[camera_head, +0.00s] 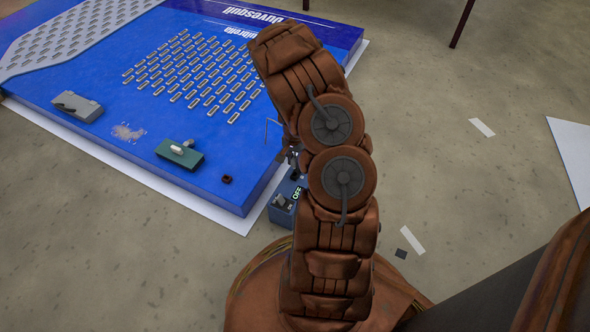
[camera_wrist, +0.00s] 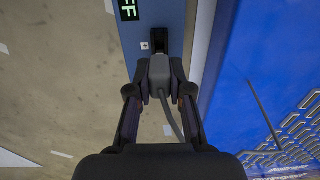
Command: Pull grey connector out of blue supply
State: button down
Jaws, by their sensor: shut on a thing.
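The grey connector (camera_wrist: 160,72) is between the fingers of my gripper (camera_wrist: 159,84) in the wrist view, with a grey cable (camera_wrist: 172,118) trailing back from it. My gripper is shut on the connector. The blue supply (camera_wrist: 150,14) lies just beyond, with a dark socket (camera_wrist: 159,41) right in front of the connector's tip. I cannot tell whether the tip is still inside the socket. The connector and fingertips are mostly hidden there.
A large blue lightbox board (camera_head: 90,90) lies to the left with rows of small LED strips (camera_head: 195,75). On it are a grey box (camera_head: 77,106), a green switch block (camera_head: 180,153) and a small brown piece (camera_head: 227,180). Open floor lies to the right.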

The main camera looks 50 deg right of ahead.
jog(key=shift+r+p, duration=0.55)
jog(key=shift+r, duration=0.65)
jog(key=w+a+r+n+p, duration=0.1)
jog(key=w+a+r+n, duration=0.7)
jog(key=w+a+r, duration=0.9)
jog(key=a+r+n, duration=0.7)
jog(key=a+r, duration=0.9)
jog(key=r, duration=0.4)
jog(key=s+r+p, duration=0.3)
jog(key=r+p, duration=2.2)
jog(key=p, duration=1.3)
jog(key=shift+s+d+r+p, duration=0.2)
jog(key=shift+d+r+p, duration=0.05)
jog(key=shift+p, duration=0.15)
